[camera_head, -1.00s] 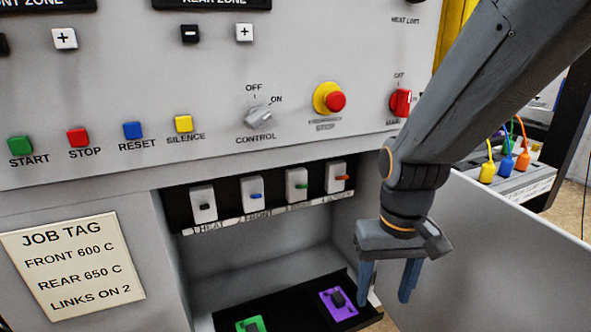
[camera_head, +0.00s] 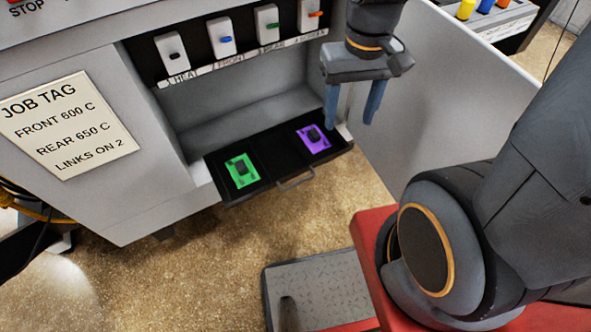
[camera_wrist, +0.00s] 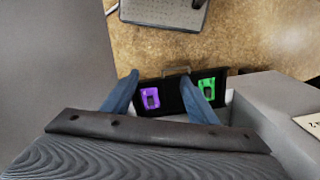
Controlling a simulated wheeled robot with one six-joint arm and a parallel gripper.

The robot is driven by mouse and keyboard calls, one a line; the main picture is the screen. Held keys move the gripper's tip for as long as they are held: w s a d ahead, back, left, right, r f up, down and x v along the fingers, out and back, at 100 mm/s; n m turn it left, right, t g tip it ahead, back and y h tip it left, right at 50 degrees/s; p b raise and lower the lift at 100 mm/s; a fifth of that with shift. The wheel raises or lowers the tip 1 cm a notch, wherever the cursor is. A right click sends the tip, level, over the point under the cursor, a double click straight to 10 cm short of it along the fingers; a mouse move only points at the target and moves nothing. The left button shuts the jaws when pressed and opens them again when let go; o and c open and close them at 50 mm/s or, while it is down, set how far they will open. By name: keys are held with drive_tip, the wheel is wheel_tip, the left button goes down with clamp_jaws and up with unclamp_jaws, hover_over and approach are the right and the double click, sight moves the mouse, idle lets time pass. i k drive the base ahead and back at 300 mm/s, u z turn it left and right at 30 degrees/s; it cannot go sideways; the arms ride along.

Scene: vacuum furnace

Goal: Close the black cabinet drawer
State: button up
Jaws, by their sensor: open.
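The black drawer (camera_head: 262,188) is pulled out from the bottom of the grey cabinet's open compartment, with a handle (camera_head: 296,180) on its front. It holds a green piece (camera_head: 241,170) on the left and a purple piece (camera_head: 314,138) on the right, each with a dark part on it. My gripper (camera_head: 352,114) points down with its blue fingers apart and empty, above and to the right of the drawer. In the wrist view the drawer (camera_wrist: 172,97) shows beyond and between the fingers (camera_wrist: 160,92). I see no contact between them.
The open grey cabinet door (camera_head: 430,90) stands to the right of the drawer, close to my gripper. Several switches (camera_head: 221,37) line the compartment's top. A job tag (camera_head: 65,125) is on the left panel.

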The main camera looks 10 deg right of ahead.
sight(278, 154)
drive_tip(key=u, duration=1.45)
drive_tip(key=k, duration=0.5)
drive_tip(key=z, duration=1.3)
